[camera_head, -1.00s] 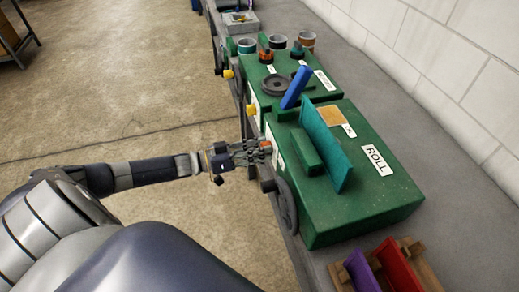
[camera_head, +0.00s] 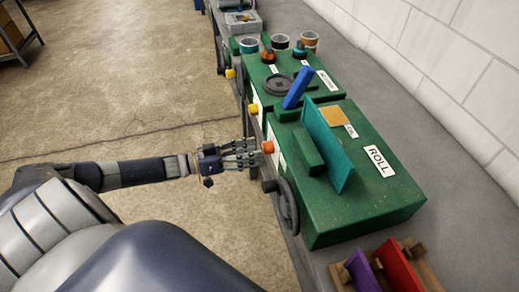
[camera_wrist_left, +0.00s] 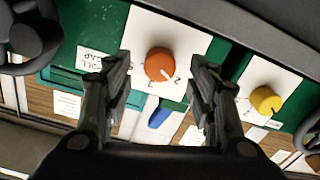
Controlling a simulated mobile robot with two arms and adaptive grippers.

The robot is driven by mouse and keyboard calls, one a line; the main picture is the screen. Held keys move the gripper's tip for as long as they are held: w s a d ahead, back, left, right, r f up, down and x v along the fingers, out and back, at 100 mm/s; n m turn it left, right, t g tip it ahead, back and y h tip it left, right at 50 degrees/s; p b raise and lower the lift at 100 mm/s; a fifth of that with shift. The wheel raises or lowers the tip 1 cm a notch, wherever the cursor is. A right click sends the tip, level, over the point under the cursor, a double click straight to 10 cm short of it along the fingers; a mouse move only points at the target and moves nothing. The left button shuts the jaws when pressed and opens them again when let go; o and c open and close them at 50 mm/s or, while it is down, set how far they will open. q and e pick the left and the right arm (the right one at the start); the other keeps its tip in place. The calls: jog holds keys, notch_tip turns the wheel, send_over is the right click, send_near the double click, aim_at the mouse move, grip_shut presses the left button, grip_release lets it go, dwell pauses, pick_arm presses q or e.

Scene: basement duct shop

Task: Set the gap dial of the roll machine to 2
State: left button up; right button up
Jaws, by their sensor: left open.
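The roll machine (camera_head: 385,207) is a green box labelled ROLL, on the bench. Its gap dial (camera_head: 268,147) is an orange knob on the side facing my left arm. In the left wrist view the dial (camera_wrist_left: 160,62) sits on a white plate beside an upside-down label reading ROLL GAP. A dark mark on its rim points to the lower right, near a digit that looks like 2. My left gripper (camera_head: 256,154) is open, in front of the dial. In the wrist view its fingers (camera_wrist_left: 160,76) frame the knob with space on both sides. My right gripper is out of view.
A yellow knob (camera_wrist_left: 266,101) is to the right in the wrist view. A black handwheel (camera_head: 286,206) is close to my left gripper. A teal plate (camera_head: 328,148) and blue lever (camera_head: 297,88) stand on the machines. Open floor (camera_head: 130,100) lies left.

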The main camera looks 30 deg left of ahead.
pick_arm(q)
jog(key=v, duration=0.8)
jog(key=shift+s+a, duration=0.1)
jog(key=shift+s, duration=0.05)
jog(key=s+a+f+n+g+y+b, duration=0.1)
jog(key=s+f+y, duration=0.2)
jog(key=f, duration=0.8)
jog(key=s+f+n+g+y, duration=0.1)
jog(key=s+f+y, duration=0.25)
jog(key=f, duration=0.75)
jog(key=s+a+f+n+g+y+b, duration=0.15)
jog(key=f+y, duration=0.25)
jog(key=f, duration=0.7)
jog(key=s+d+f+g, duration=0.3)
jog(key=s+d+f, duration=0.3)
jog(key=s, duration=0.3)
jog(key=s+d+f+g, duration=0.3)
jog(key=s+d+f, duration=0.3)
jog(key=s, duration=0.3)
jog(key=s+d+f+m+g, duration=0.1)
jog(key=s+d+f+g, duration=0.2)
jog(key=s+d+f, duration=0.3)
jog(key=s+y, duration=0.1)
jog(key=s, duration=0.2)
jog(key=shift+d+f+b, duration=0.25)
jog(key=shift+d+b, duration=0.1)
jog(key=shift+d, duration=0.05)
